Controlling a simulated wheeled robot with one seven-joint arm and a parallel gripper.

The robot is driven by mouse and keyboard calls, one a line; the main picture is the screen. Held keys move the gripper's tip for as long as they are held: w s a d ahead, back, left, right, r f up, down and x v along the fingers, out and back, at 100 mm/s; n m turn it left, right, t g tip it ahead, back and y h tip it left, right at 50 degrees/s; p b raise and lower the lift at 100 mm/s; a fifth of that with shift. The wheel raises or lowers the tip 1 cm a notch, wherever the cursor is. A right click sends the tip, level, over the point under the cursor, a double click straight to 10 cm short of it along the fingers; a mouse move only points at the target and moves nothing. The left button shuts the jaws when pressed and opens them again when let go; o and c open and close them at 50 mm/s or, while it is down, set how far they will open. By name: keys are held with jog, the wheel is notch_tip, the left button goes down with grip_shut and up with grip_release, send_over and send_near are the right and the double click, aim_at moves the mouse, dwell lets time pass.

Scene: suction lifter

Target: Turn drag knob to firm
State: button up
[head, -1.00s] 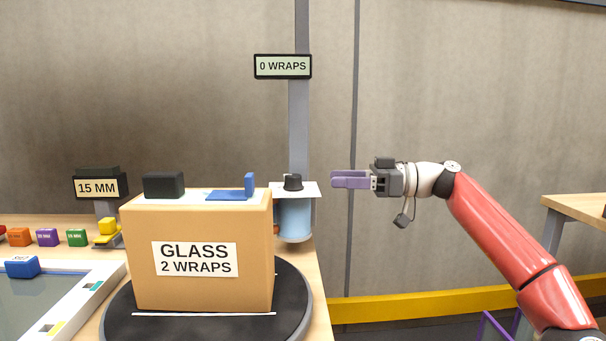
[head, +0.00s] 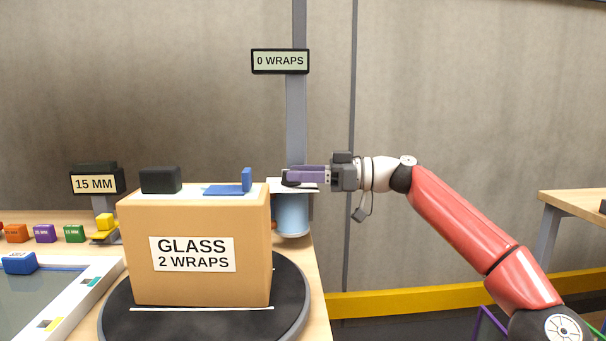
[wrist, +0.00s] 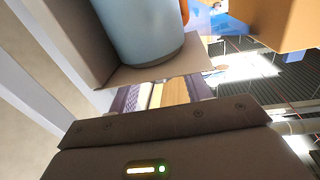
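The black drag knob (head: 287,180) sits on the white plate (head: 305,187) above the blue film roll (head: 291,214). In the head view my gripper (head: 292,176) is level with the knob, its purple fingers over most of it, so only a dark part shows at their left end. In the wrist view the blue roll (wrist: 142,35) and the plate (wrist: 160,74) hide the fingertips and the knob. There my gripper (wrist: 168,94) shows its two fingers apart, with a gap between. Whether they touch the knob cannot be told.
The brown box (head: 200,285) marked "GLASS 2 WRAPS" stands on a black turntable (head: 292,310) left of the roll. A grey mast (head: 296,125) rises behind the plate, with a display (head: 280,61) reading "0 WRAPS". Free space lies right of the roll.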

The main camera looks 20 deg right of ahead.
jog(key=c, duration=0.8)
